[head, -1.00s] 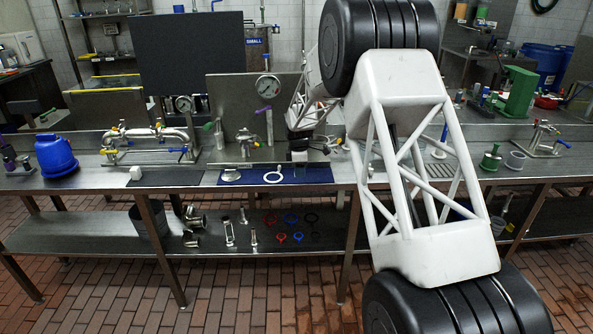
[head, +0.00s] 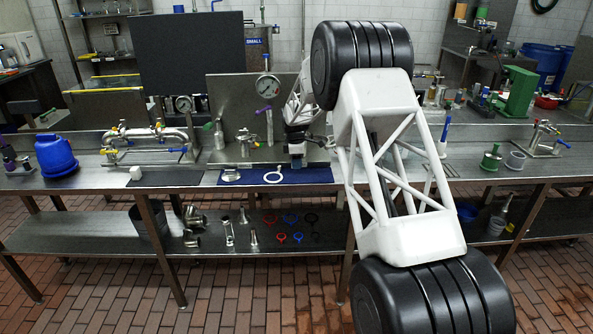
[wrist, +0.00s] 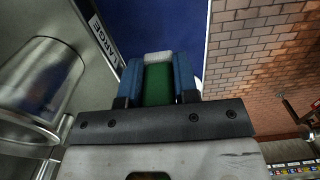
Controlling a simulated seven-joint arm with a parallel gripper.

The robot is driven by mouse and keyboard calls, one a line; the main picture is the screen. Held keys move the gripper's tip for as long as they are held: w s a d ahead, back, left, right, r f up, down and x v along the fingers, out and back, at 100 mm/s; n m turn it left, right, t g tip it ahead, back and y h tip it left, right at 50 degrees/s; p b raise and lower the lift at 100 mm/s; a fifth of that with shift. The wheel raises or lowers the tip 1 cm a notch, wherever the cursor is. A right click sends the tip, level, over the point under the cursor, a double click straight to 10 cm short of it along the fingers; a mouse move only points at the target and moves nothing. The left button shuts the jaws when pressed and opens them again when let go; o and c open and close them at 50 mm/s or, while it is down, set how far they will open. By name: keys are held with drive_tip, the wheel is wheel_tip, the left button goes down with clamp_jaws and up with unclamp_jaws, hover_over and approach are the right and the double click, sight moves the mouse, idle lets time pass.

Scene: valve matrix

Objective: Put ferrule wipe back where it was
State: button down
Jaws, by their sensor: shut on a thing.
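My gripper (head: 296,162) is over the right part of the blue mat (head: 318,176) on the bench. In the wrist view its blue fingers (wrist: 158,78) are shut on a small green block with a white end (wrist: 157,57), which I take to be the ferrule wipe. The white end points toward the blue mat, also seen in the wrist view (wrist: 158,22). Whether the wipe touches the mat I cannot tell. In the head view the wipe is too small to make out at the gripper.
A white ring (head: 273,177) and a small metal fitting (head: 231,175) lie on the mat left of my gripper. A steel panel with a gauge (head: 267,86) stands behind.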

sight(297, 175)
drive_tip(key=shift+f, duration=0.1)
drive_tip(key=shift+f, duration=1.65)
drive_tip(key=shift+f, duration=0.15)
drive_tip(key=c, duration=0.9)
unclamp_jaws()
drive_tip(key=shift+o, duration=0.2)
drive_tip(key=r, duration=1.2)
drive_tip(key=shift+a+r, duration=0.15)
drive_tip(key=shift+a, duration=0.1)
